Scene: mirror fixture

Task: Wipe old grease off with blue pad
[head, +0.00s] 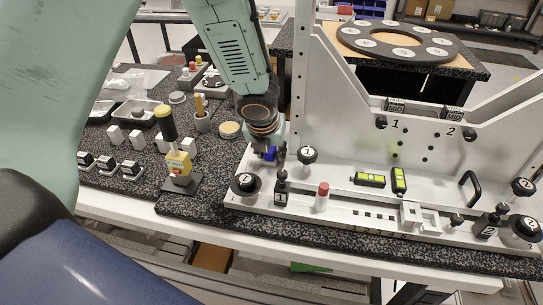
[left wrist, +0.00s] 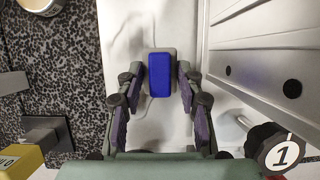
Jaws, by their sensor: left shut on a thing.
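My left gripper (head: 269,152) is at the left end of the white fixture, low over its base plate. In the left wrist view the gripper (left wrist: 159,76) is shut on the blue pad (left wrist: 159,73), with a finger on each side. In the head view only a small bit of the blue pad (head: 270,154) shows between the fingers. I cannot tell whether the pad touches the plate. Faint thin streaks (left wrist: 140,42) show on the white surface beside the pad; I cannot tell whether they are grease. My right gripper is not in view.
The fixture's upright wall (head: 345,112) rises to the right. A red-topped cylinder (head: 322,196) and two yellow-green levels (head: 370,180) are on the base. A yellow-tagged post (head: 179,163) stands left.

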